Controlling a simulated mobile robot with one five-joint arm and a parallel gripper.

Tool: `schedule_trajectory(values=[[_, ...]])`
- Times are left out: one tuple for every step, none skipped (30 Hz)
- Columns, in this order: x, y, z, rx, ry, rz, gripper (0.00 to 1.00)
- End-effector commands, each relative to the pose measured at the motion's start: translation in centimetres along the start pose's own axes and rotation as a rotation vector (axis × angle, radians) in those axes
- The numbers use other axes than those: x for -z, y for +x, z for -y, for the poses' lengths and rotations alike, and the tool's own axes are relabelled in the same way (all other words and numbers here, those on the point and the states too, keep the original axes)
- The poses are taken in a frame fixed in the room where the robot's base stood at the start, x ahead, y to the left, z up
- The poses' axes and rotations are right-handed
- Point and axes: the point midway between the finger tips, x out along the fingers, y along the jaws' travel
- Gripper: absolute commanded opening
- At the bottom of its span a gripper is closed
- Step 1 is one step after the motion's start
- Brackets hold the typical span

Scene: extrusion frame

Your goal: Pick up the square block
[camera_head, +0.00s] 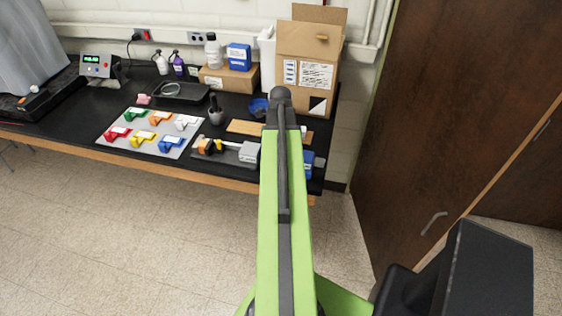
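I cannot pick out a square block for certain. Small coloured pieces lie in two rows on a light grey mat (111,137) on the black bench: green (134,114), orange (159,117), white (185,122), red (117,133), yellow (143,137) and blue (171,144). They look like irregular blocks or clips, too small to tell their exact shape. My green arm rises through the middle of the picture and covers part of the bench to the right of the mat. My gripper does not show.
The black bench (80,126) runs along the wall. A grey vise-like device (249,153) and a wooden board (243,127) lie right of the mat. A dark tray (187,92), bottles and cardboard boxes (308,55) stand behind. A brown cabinet (440,110) is at right; the floor (110,235) in front is clear.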

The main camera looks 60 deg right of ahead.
Motion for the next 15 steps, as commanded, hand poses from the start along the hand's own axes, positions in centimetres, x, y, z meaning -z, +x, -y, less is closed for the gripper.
schedule_trajectory(values=[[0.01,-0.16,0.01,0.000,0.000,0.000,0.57],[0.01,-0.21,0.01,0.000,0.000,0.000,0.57],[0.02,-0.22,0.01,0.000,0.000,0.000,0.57],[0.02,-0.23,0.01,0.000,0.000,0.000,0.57],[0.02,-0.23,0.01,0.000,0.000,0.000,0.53],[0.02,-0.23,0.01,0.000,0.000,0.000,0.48],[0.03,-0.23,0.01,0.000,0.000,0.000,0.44],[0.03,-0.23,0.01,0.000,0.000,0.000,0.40],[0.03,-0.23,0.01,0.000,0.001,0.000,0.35],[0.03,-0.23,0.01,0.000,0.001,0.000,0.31],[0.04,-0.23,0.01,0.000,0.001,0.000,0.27],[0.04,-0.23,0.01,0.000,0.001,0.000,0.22],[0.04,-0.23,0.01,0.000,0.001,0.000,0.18],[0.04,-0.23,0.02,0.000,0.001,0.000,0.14],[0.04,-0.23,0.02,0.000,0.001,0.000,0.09]])
